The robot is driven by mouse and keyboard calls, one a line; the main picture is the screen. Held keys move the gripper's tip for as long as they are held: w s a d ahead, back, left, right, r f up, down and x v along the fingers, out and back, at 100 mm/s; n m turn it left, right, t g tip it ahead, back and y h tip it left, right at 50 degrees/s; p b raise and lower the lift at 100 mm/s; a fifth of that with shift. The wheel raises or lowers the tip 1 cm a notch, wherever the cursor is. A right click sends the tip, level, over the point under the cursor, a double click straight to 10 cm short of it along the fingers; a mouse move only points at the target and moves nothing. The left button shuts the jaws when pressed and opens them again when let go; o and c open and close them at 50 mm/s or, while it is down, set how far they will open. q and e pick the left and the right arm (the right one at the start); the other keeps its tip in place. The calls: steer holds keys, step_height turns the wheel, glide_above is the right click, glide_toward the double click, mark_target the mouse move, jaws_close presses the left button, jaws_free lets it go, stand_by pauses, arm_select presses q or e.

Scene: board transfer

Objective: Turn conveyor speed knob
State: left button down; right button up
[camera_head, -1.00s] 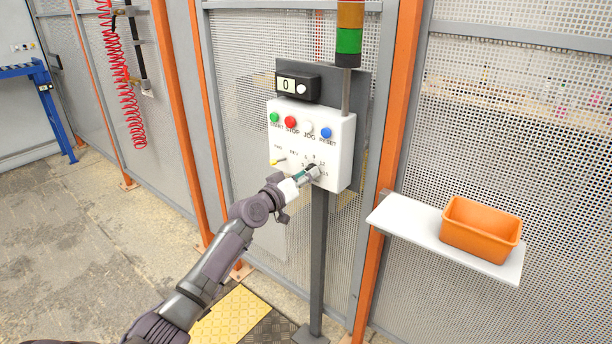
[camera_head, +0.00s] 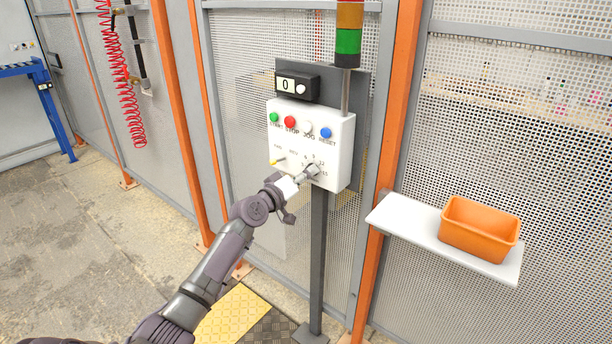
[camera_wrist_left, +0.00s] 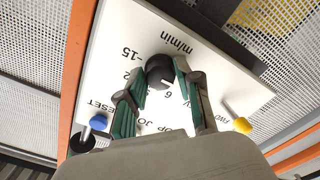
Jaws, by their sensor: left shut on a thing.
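The white control box (camera_head: 338,150) stands on a grey post before the mesh fence. Its black speed knob (camera_head: 314,165) is at the lower right of its face, partly hidden by my left gripper (camera_head: 309,174). In the left wrist view the knob (camera_wrist_left: 158,68) sits between the green-padded fingers of my left gripper (camera_wrist_left: 155,80), which is shut on it. A white mark on the knob is near the printed 6. My right gripper is not in view.
Green, red, white and blue buttons sit above the knob; a yellow-tipped selector switch (camera_head: 277,162) is to its left. The display (camera_head: 287,85) reads 0. A signal tower (camera_head: 348,40) rises behind. An orange bin (camera_head: 480,232) rests on a white shelf (camera_head: 405,220) at right.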

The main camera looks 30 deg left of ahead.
arm_select(q)
steer(key=c, duration=0.8)
jaws_free()
steer(key=shift+o, duration=0.2)
steer(key=s+a, duration=0.1)
steer(key=s, duration=1.1)
